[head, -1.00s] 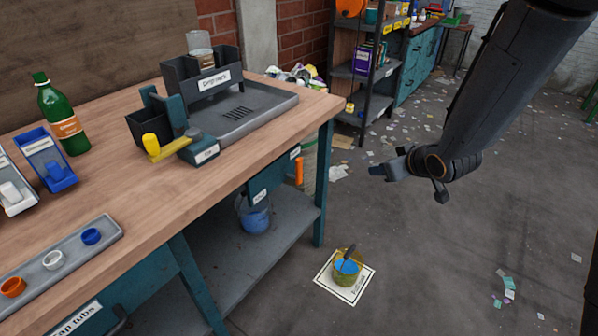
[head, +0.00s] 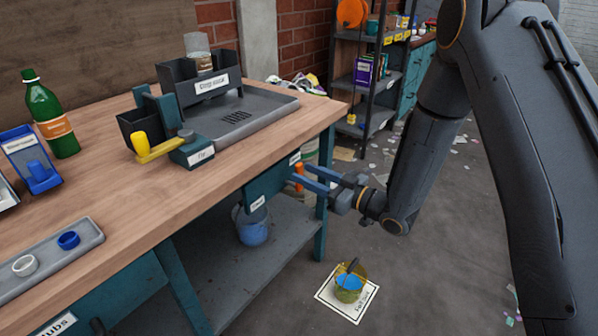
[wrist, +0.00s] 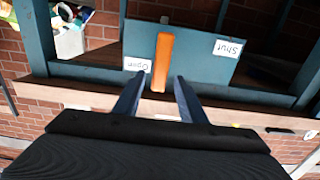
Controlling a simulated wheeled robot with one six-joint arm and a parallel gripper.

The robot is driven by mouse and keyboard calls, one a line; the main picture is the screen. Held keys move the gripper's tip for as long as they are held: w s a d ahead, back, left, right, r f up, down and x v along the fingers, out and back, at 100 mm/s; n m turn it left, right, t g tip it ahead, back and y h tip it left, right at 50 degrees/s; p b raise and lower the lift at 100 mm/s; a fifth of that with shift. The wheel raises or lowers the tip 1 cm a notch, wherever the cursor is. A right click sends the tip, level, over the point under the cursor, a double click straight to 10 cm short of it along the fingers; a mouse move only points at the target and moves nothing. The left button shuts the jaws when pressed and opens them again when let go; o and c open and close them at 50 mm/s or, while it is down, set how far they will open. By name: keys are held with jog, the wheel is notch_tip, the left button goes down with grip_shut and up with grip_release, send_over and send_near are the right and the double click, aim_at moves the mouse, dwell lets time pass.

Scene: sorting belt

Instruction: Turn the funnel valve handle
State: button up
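The valve handle is an orange bar (head: 299,170) on a teal panel under the bench top. In the wrist view the handle (wrist: 162,55) stands upright in the picture, beside a label reading "Open" (wrist: 136,65); a "Shut" label (wrist: 228,47) is farther right. My gripper (head: 313,180) is level with the handle, its fingers pointing left at it. In the wrist view my gripper (wrist: 160,80) is open, with one finger on each side of the handle's near end. Gaps show on both sides. A funnel itself cannot be made out.
The bench top (head: 200,190) is just above the handle, and a bench leg (head: 321,190) stands close to my gripper. A blue bucket (head: 253,228) sits on the lower shelf. A small yellow pail (head: 350,283) stands on a white mat on the floor. A shelf rack (head: 365,95) stands behind.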

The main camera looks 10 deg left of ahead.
aim_at(301, 172)
jog(key=shift+x, duration=1.7)
grip_shut()
